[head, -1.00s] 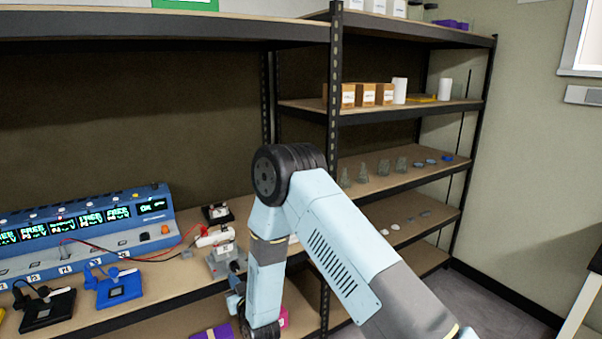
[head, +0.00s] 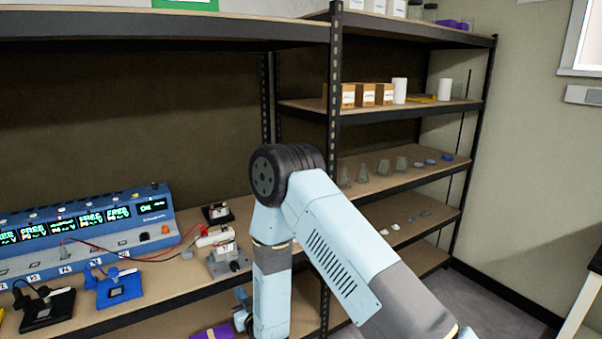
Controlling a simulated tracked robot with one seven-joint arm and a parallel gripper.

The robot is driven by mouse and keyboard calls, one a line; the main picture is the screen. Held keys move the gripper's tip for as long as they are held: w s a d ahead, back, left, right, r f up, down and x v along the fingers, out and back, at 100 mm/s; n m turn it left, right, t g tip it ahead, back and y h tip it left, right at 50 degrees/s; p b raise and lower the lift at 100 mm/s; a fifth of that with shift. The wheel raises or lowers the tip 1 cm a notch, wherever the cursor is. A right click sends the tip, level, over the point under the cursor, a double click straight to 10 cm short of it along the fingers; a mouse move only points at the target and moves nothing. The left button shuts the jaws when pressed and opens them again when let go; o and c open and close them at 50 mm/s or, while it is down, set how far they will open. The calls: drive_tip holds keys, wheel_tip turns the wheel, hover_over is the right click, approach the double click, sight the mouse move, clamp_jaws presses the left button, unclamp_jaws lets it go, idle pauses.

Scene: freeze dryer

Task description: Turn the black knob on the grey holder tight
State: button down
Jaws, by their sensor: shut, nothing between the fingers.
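The grey holder (head: 218,268) stands on the bench shelf left of my arm, with a white cylindrical piece (head: 216,237) on its top. A small dark round knob (head: 235,266) shows at its lower right front; its tightness cannot be told. My gripper (head: 241,295) is only partly visible, small and below the knob, beside my lower arm link. It is shut and empty, apart from the holder. Its fingertips are not clear.
A blue instrument with several lit displays (head: 85,232) stands left, with red and black leads. A blue device (head: 117,288) and a black device (head: 46,308) lie in front. A shelf post (head: 332,130) rises behind my arm. A purple object (head: 213,332) lies low.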

sight(235, 266)
drive_tip(key=shift+d+f, duration=0.1)
drive_tip(key=shift+w+a+r+m, duration=0.1)
drive_tip(key=shift+w+a+m, duration=0.25)
drive_tip(key=shift+w+m, duration=0.65)
drive_tip(key=shift+w+a+r+m, duration=0.1)
drive_tip(key=shift+w+a+m, duration=0.3)
drive_tip(key=shift+w+m, duration=0.6)
drive_tip(key=shift+w+a+r+m, duration=0.1)
drive_tip(key=shift+w+a+m, duration=0.25)
drive_tip(key=shift+w+m, duration=0.65)
drive_tip(key=shift+s+a+r, duration=0.3)
drive_tip(key=shift+s+a, duration=0.15)
drive_tip(key=shift+a, duration=0.2)
drive_tip(key=shift+s+a+r, duration=0.1)
drive_tip(key=shift+a+r, duration=0.15)
drive_tip(key=shift+r, duration=0.1)
idle(0.3)
drive_tip(key=shift+s+a, duration=0.1)
